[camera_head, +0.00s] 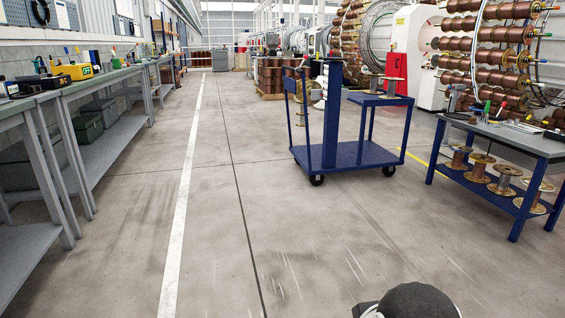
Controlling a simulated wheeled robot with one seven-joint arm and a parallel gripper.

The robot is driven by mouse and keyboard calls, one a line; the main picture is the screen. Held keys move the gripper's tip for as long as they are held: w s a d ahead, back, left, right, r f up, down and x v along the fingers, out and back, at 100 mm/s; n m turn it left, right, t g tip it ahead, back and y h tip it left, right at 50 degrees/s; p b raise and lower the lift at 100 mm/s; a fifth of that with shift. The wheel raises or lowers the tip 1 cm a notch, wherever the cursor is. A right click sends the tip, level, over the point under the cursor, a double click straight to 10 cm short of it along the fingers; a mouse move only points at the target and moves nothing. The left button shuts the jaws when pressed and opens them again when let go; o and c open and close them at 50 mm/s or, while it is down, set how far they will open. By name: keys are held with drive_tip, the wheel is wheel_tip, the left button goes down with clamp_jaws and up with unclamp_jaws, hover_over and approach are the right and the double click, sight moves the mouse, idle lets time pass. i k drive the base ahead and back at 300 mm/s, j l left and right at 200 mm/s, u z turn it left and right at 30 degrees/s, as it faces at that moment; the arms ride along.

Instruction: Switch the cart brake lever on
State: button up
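A blue cart (352,156) stands on the floor a little right of centre, some way ahead. It has a low deck, a thick blue upright post (331,118), a small upper shelf (388,99) and black caster wheels (316,180). A dark rounded part of my own arm shows at the bottom edge, right of centre. My gripper's fingers are not in view, and nothing of mine is near the cart.
A blue-legged workbench (507,134) with tools on top and several spools on its lower shelf stands at the right. A long grey bench (67,86) runs along the left. Spool machines and a red cabinet (396,72) stand behind the cart. The floor between is clear.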

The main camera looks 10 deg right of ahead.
sight(305, 56)
drive_tip(key=i+l+z, duration=0.35)
drive_tip(key=i, duration=0.5)
drive_tip(key=i+z, duration=0.4)
drive_tip(key=i, duration=0.4)
drive_tip(key=i+u, duration=0.1)
drive_tip(key=i, duration=0.4)
drive_tip(key=i+l, duration=0.1)
drive_tip(key=i, duration=0.4)
drive_tip(key=i+u, duration=0.15)
drive_tip(key=i, duration=0.3)
drive_tip(key=i+l+u, duration=0.1)
drive_tip(key=i, duration=0.4)
drive_tip(key=i+l, duration=0.25)
drive_tip(key=i, duration=0.25)
drive_tip(key=i+l+u, duration=0.15)
drive_tip(key=i, duration=0.3)
